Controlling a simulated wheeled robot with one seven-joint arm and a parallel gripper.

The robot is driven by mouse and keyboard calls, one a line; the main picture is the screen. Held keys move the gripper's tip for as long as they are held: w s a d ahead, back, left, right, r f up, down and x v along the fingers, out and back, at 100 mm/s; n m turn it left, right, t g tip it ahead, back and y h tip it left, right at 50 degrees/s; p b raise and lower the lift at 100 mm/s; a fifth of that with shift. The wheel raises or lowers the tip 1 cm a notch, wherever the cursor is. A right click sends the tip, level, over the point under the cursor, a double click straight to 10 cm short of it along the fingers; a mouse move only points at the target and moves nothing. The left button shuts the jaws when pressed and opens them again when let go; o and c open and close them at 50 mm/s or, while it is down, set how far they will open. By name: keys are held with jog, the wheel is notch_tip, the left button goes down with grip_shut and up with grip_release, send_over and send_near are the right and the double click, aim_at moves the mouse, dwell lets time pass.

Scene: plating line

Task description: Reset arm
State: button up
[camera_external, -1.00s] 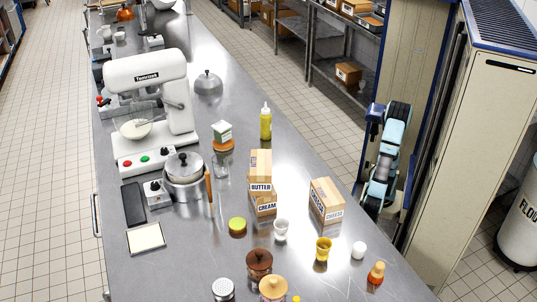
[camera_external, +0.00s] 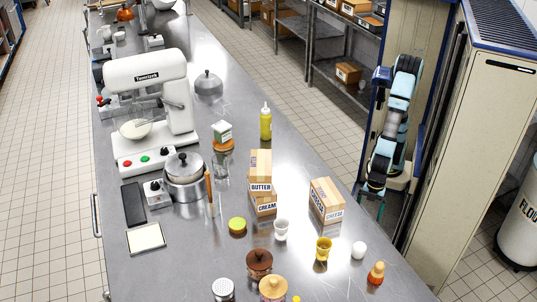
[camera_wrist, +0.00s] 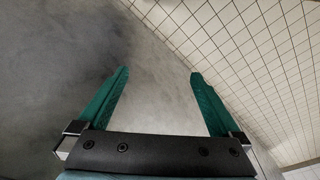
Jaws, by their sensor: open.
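My arm is folded beside the right side of the steel counter, between it and a tall beige cabinet. My gripper (camera_external: 371,201) hangs at the counter's right edge, fingers pointing down. In the wrist view my gripper (camera_wrist: 158,85) has two green fingers spread wide apart with nothing between them. Below the fingers lies bare grey metal surface, with tiled floor beyond at the upper right. No object touches the fingers.
The steel counter (camera_external: 185,270) carries butter (camera_external: 260,170) and cream boxes, a cheese box (camera_external: 326,200), a yellow cup (camera_external: 323,249), an egg (camera_external: 359,250), a stand mixer (camera_external: 150,90) and a pot (camera_external: 184,180). The beige cabinet (camera_external: 470,150) stands close on my arm's right.

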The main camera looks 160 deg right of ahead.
notch_tip(320, 180, up, 19)
jog(key=p, duration=1.6)
jog(key=shift+f, duration=0.2)
